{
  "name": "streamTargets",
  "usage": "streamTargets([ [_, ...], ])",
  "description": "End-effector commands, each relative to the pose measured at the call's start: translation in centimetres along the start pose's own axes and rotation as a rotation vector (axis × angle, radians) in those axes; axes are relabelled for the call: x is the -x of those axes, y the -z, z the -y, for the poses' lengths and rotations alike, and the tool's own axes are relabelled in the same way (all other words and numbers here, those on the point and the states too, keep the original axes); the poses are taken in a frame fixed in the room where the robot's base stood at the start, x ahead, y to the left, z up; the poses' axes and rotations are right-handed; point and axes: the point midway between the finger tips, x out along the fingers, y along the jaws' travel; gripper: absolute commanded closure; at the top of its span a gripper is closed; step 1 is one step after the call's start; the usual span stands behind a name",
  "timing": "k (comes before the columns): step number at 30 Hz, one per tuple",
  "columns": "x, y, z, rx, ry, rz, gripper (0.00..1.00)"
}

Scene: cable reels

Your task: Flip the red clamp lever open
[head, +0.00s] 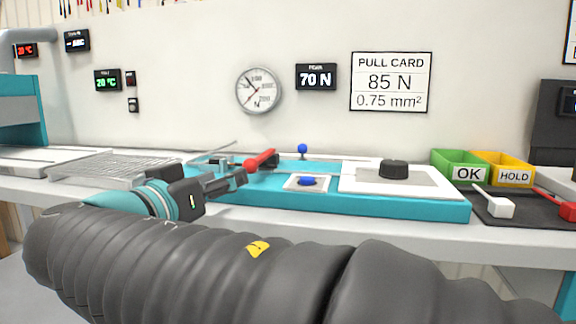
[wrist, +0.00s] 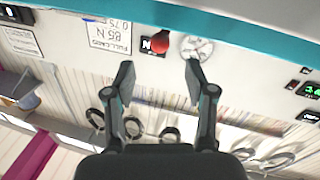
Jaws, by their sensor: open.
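The red clamp lever (head: 264,158) sits on the teal pull-test bench (head: 400,207), left of its middle, with a round red knob at its near left end. In the head view my gripper (head: 236,174) is just left of the lever and close to it. In the wrist view, which is upside down, my gripper (wrist: 158,78) is open with nothing between its fingers. The red knob (wrist: 160,43) shows beyond the fingertips, roughly centred between them. Whether a finger touches the lever cannot be told. The lever's base is partly hidden by my gripper.
A blue button (head: 307,181) and a black knob (head: 393,169) on a white plate are to the right. A blue ball-topped post (head: 302,149) stands behind. Green OK (head: 455,158) and yellow HOLD (head: 513,160) bins are at the far right. A metal grate (head: 105,167) lies left.

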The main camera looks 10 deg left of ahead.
Motion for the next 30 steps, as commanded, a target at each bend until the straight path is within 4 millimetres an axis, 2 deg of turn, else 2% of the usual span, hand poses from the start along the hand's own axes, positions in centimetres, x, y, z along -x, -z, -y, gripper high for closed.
streamTargets([
  [1, -1.1, 0.0, -0.1, 0.001, -0.005, 0.001, 0.45],
  [6, -4.3, 0.1, -0.1, 0.002, -0.004, 0.001, 0.45],
  [13, -7.7, 0.0, 0.0, 0.002, -0.001, 0.001, 0.45],
  [19, -9.0, 0.0, 0.0, 0.001, 0.0, 0.001, 0.45],
  [28, -9.2, 0.0, 0.0, 0.001, 0.001, 0.001, 0.45],
  [29, -9.2, 0.0, 0.0, 0.002, 0.001, 0.001, 0.5],
  [30, -9.2, 0.0, 0.0, 0.002, 0.001, 0.001, 0.6],
])
